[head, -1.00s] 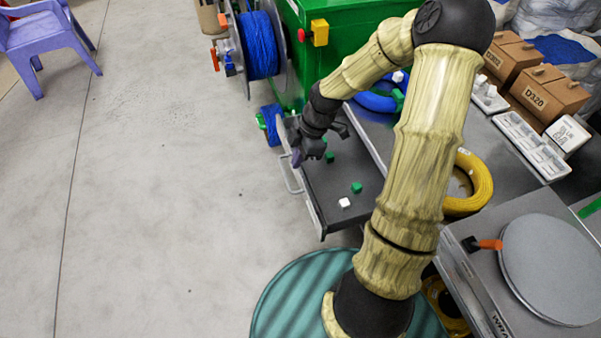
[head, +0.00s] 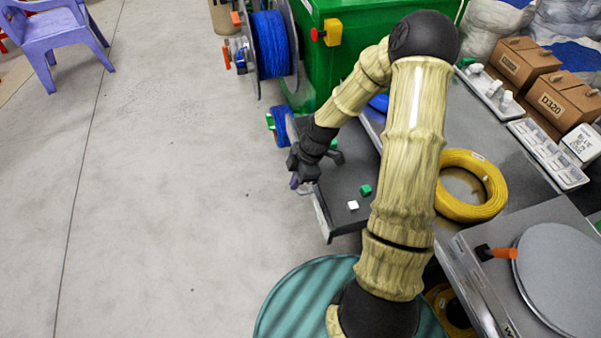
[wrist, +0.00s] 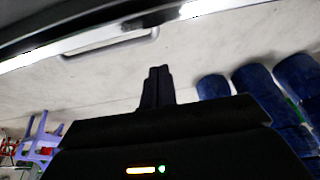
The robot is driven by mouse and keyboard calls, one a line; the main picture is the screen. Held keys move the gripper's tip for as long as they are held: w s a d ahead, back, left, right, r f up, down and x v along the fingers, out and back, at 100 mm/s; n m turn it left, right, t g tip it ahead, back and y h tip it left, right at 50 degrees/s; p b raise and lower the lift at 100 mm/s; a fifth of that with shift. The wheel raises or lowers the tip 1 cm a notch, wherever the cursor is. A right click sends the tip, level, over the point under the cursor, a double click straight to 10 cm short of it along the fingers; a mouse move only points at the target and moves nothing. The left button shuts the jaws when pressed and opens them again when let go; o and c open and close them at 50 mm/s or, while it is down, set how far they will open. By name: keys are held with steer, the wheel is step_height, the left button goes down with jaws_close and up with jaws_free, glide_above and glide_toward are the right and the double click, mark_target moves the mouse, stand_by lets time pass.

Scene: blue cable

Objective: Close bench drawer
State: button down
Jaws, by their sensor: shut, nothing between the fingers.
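The bench drawer (head: 338,187) is pulled out from under the grey bench, with small green and white blocks lying in it. In the head view my gripper (head: 295,183) is at the drawer's front edge, over the handle side, and my wrist hides most of the handle. In the wrist view the drawer's front with its pale bar handle (wrist: 112,45) runs across the top. My gripper's fingers (wrist: 157,72) are together and empty, pointing toward the floor just below the handle in the picture. I cannot tell whether they touch the drawer.
A yellow cable coil (head: 470,186) lies on the bench (head: 520,185), near a round grey plate (head: 565,270). A green cabinet (head: 330,65) with a blue cable reel (head: 268,45) stands behind the drawer. Open floor lies to the left, with a purple chair (head: 55,35) far off.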

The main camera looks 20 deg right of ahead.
steer(key=shift+d+f, duration=0.15)
steer(key=shift+d, duration=0.8)
steer(key=shift+d+f, duration=0.15)
steer(key=shift+d, duration=0.8)
steer(key=shift+d, duration=0.15)
